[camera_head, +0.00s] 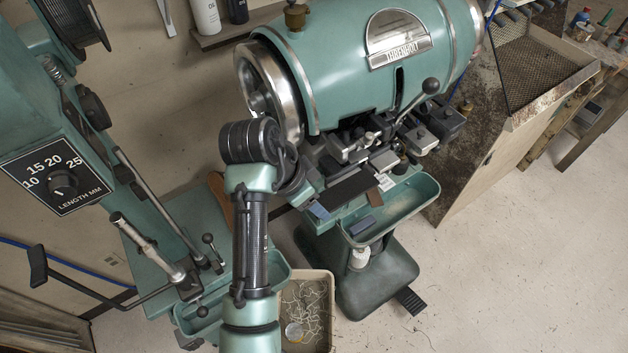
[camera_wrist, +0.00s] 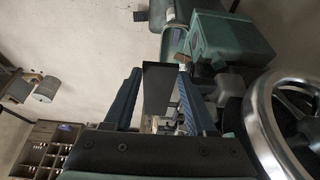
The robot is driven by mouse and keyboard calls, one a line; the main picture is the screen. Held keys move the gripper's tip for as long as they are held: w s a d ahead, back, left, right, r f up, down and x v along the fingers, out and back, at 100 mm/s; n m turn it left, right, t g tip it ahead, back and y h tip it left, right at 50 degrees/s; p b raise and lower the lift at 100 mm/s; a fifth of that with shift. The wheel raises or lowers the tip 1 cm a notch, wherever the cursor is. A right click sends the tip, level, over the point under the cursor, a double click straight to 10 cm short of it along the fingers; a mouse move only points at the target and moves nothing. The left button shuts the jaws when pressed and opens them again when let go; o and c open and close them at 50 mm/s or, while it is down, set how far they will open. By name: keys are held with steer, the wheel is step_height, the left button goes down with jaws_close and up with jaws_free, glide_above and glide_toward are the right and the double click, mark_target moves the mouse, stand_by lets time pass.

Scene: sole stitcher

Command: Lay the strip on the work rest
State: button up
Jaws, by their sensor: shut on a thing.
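The black strip (camera_wrist: 159,88) stands between the two blue fingers of my gripper (camera_wrist: 160,76) in the wrist view, and the fingers are shut on it. In the head view my gripper (camera_head: 318,208) is in front of the green stitching machine, with one blue finger showing. The dark strip (camera_head: 350,189) reaches from it toward the machine's front parts, above the green tray's left end. I cannot clearly make out the work rest among the metal parts below the machine head. Whether the strip touches it cannot be told.
The green machine head (camera_head: 350,75) and its lever (camera_head: 420,95) stand close above. A green tray (camera_head: 405,212) holds a blue-grey block (camera_head: 362,225). A handwheel (camera_wrist: 290,125) is close at the right in the wrist view. A bin of thread scraps (camera_head: 318,344) stands below.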

steer(key=shift+s, duration=0.2)
steer(key=shift+w+d+f+b, duration=0.1)
steer(key=shift+w+f+b, duration=0.2)
steer(key=shift+w, duration=0.4)
steer(key=shift+w+f+b, duration=0.1)
steer(key=shift+w+f, duration=0.3)
steer(key=shift+w, duration=0.25)
steer(key=shift+w+d+f+b, duration=0.35)
steer(key=shift+w+d+b, duration=0.05)
steer(key=shift+w+b, duration=0.2)
steer(key=shift+w+d+f+b, duration=0.4)
steer(key=shift+w+b, duration=0.15)
steer(key=shift+b, duration=0.1)
steer(key=shift+w+d+f+b, duration=0.3)
steer(key=shift+w+d+b, duration=0.1)
steer(key=shift+w+b, duration=0.2)
steer(key=o, duration=1.2)
steer(key=shift+s+r, duration=0.1)
